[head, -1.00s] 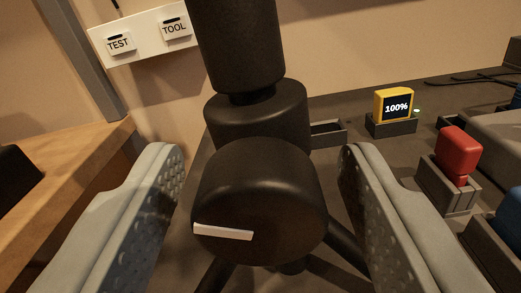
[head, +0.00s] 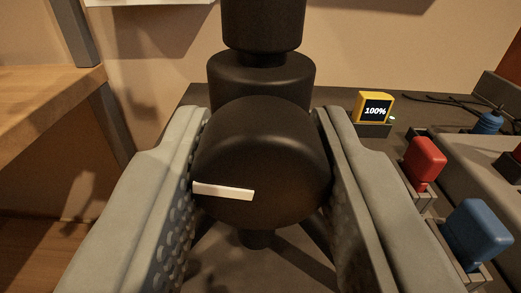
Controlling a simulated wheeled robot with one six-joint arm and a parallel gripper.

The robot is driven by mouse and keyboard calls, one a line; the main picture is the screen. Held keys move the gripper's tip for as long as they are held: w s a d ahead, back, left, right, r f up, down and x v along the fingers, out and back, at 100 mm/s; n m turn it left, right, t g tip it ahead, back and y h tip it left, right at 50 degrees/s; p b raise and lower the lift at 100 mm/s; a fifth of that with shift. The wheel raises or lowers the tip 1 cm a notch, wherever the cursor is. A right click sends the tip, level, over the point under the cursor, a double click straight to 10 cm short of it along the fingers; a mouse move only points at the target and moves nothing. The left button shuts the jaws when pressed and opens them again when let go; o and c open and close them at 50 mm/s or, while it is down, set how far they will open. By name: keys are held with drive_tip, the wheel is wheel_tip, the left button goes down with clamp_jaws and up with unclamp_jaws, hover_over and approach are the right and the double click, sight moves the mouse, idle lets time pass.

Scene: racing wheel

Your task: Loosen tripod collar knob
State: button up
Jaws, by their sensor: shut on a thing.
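The black tripod collar knob (head: 262,150) faces me in the middle of the head view. A white mark (head: 223,191) lies nearly level across the left of its face. Behind it the black collar (head: 262,78) sits around the upright black tripod column (head: 262,25). My gripper (head: 258,155) has its grey dimpled pads on the left and right sides of the knob and is shut on it. The tripod's legs below are mostly hidden by the knob and the pads.
A yellow block reading 100% (head: 374,108) stands in a dock at the back right. A red block (head: 424,163) and a blue block (head: 478,234) sit in grey holders at the right. A wooden bench (head: 50,95) is at the left. Dark cables lie at the far right.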

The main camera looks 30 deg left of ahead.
idle(0.3)
drive_tip(key=o, duration=1)
drive_tip(key=shift+s+d, duration=0.1)
drive_tip(key=v, duration=1.7)
drive_tip(key=shift+s+d, duration=0.1)
drive_tip(key=s+d+r+m+t+h, duration=0.25)
drive_tip(key=s+d+r+h, duration=0.3)
drive_tip(key=s+r, duration=0.5)
drive_tip(key=s+d+r+m+t+h, duration=0.1)
drive_tip(key=s+d+r+m+h, duration=0.25)
drive_tip(key=s+d+r, duration=0.5)
drive_tip(key=shift+m+g+h, duration=0.5)
drive_tip(key=shift+m+g, duration=0.05)
drive_tip(key=shift+m, duration=0.05)
drive_tip(key=s, duration=0.5)
drive_tip(key=s+r, duration=0.1)
drive_tip(key=s, duration=0.8)
drive_tip(key=shift+s+d+r, duration=0.3)
drive_tip(key=shift+s+r, duration=0.05)
